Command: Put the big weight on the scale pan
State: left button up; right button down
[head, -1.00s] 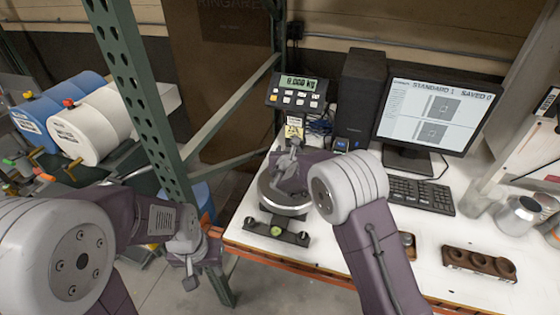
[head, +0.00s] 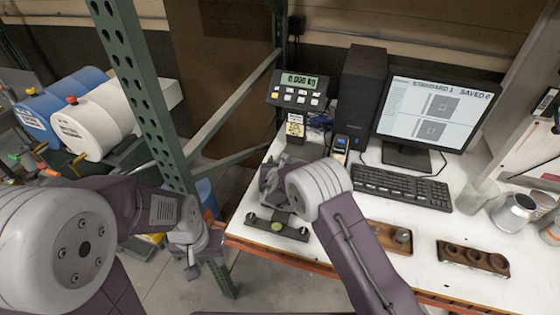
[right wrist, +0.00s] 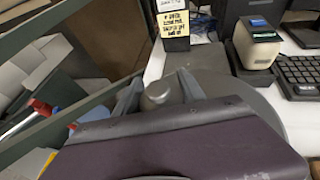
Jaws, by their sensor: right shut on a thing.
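The scale has a round grey pan, mostly hidden behind my right arm in the head view; its rim shows in the right wrist view (right wrist: 262,112). My right gripper (head: 270,180) is over the pan and shut on the big weight, whose grey knob (right wrist: 157,92) shows between the fingers in the right wrist view. The weight's body is hidden, so I cannot tell whether it touches the pan. My left gripper (head: 191,268) hangs left of the table; its jaws are too small to judge.
The scale display (head: 299,88) stands behind the pan. A small weight (head: 402,236) sits in a wooden block, and a holder with empty sockets (head: 473,258) lies to its right. The keyboard (head: 403,187) and monitor (head: 436,110) stand behind. A green rack post (head: 150,100) rises at left.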

jog(key=c, duration=0.7)
grip_release()
jog(key=shift+f, duration=0.1)
jog(key=shift+o, duration=0.2)
jog(key=shift+s+r, duration=0.2)
jog(key=b+v, duration=0.2)
jog(key=v, duration=0.9)
jog(key=shift+s+r+b, duration=0.1)
jog(key=shift+s+b, duration=0.2)
jog(key=shift+s, duration=0.1)
